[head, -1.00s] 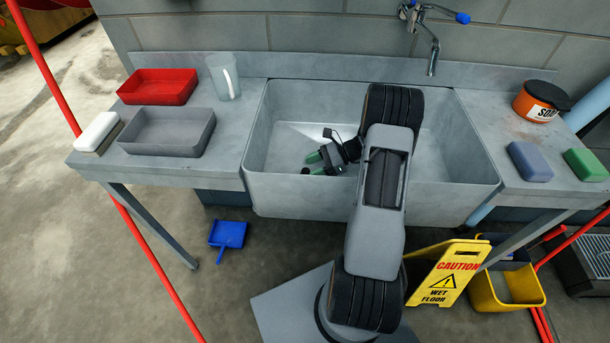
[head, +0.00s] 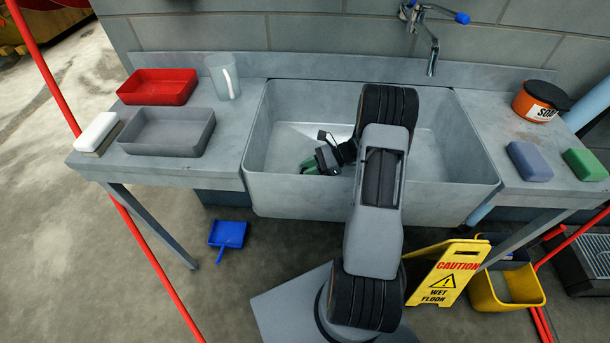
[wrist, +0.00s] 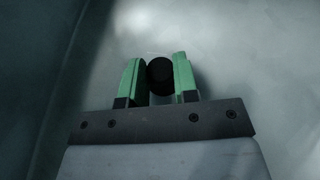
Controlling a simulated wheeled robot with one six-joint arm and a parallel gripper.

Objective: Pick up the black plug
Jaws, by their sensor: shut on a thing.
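The black plug (wrist: 160,76) is a small dark round piece in the wrist view. It sits between the two green fingers of my gripper (wrist: 158,80), which are shut on it. In the head view my gripper (head: 322,162) is inside the grey sink basin (head: 270,190), left of my arm and low in the basin. The plug cannot be made out in the head view. I cannot tell whether it touches the basin floor.
A red tray (head: 158,87), a grey tray (head: 168,131) and a clear jug (head: 223,77) stand on the left counter. A tap (head: 432,50) hangs over the basin. An orange soap tub (head: 541,101), a blue sponge (head: 530,161) and a green sponge (head: 586,164) are on the right.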

